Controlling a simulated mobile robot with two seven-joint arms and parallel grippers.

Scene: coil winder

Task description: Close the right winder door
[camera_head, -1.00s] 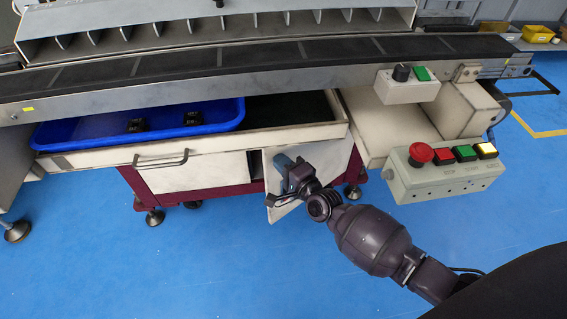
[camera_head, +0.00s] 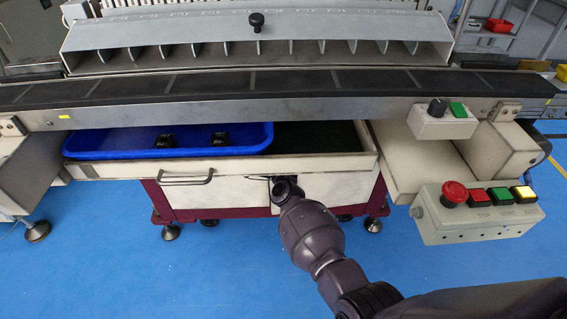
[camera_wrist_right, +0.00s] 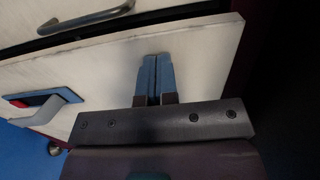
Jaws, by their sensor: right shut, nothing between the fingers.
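The right winder door (camera_head: 340,188) is a pale panel at the right of the cabinet front under the conveyor. In the head view it looks nearly in line with the front. In the right wrist view the door (camera_wrist_right: 205,55) fills the middle, with a dark gap along its upper edge; I cannot tell if it is fully flush. My right gripper (camera_wrist_right: 154,60) is shut and empty, its blue fingertips at the door's outer face; contact is unclear. In the head view my wrist hides the fingers and the door's left edge. My left gripper is out of view.
A control box (camera_head: 475,228) with a red button juts out at the right. Blue floor (camera_head: 130,270) is clear in front.

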